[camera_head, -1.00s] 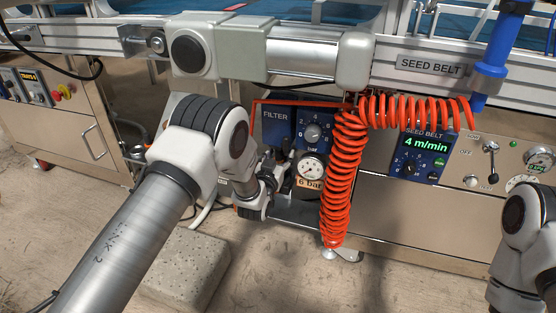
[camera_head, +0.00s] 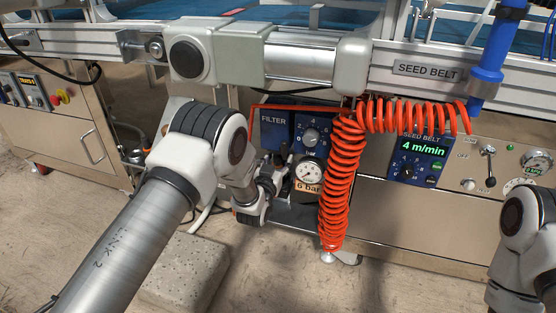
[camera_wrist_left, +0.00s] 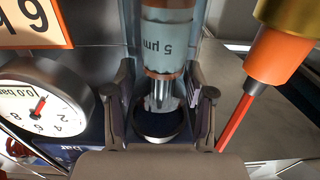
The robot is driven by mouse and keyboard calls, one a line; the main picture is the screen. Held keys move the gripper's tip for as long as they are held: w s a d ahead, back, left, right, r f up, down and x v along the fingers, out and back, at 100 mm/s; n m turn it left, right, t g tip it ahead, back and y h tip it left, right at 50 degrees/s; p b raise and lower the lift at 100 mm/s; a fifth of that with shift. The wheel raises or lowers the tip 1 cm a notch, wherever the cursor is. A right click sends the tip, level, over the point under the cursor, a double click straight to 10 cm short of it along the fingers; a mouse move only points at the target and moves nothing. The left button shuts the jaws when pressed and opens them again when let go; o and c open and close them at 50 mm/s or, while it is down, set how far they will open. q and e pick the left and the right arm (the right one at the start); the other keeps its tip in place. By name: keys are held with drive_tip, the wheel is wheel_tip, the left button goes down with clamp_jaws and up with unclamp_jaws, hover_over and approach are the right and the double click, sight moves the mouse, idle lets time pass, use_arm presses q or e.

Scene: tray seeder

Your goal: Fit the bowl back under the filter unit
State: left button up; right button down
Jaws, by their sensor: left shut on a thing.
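The filter unit (camera_head: 274,128) is a blue block marked FILTER under the grey beam. My left gripper (camera_head: 274,180) is just below it, partly hidden by its own wrist. In the left wrist view, which is upside down, my left gripper (camera_wrist_left: 163,90) has a finger on each side of the clear bowl (camera_wrist_left: 130,28) and is shut on it. A pale filter element marked 5 µm (camera_wrist_left: 166,38) shows within the bowl's clear walls. A dark round ring (camera_wrist_left: 160,124) lies beyond. I cannot tell whether the bowl touches the unit. My right gripper is out of view.
A pressure gauge (camera_head: 309,171) with a 6 bar tag (camera_head: 308,187) is close beside the left gripper. A coiled red hose (camera_head: 338,190) hangs to its right. A concrete block (camera_head: 183,272) lies on the floor below my left arm.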

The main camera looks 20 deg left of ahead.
use_arm(q)
drive_tip(key=shift+f, duration=0.35)
idle(0.6)
drive_tip(key=o, duration=1.3)
drive_tip(key=s+a+f+g+p, duration=0.25)
drive_tip(key=s+f+g, duration=0.3)
drive_tip(key=s, duration=1.15)
drive_tip(key=s+a+f+g+p, duration=0.1)
drive_tip(key=s+f+g+p, duration=0.45)
drive_tip(key=s, duration=1.15)
drive_tip(key=s+a+f+g+p, duration=0.1)
drive_tip(key=s+f+g, duration=0.4)
drive_tip(key=s, duration=1.2)
drive_tip(key=r+p, duration=1.2)
drive_tip(key=r, duration=0.1)
drive_tip(key=r+g+p, duration=0.1)
drive_tip(key=r+p, duration=1.2)
drive_tip(key=w+r+g+p, duration=0.1)
drive_tip(key=r+p, duration=1.1)
drive_tip(key=r, duration=0.2)
drive_tip(key=shift+n+p, duration=0.3)
drive_tip(key=shift+p, duration=0.1)
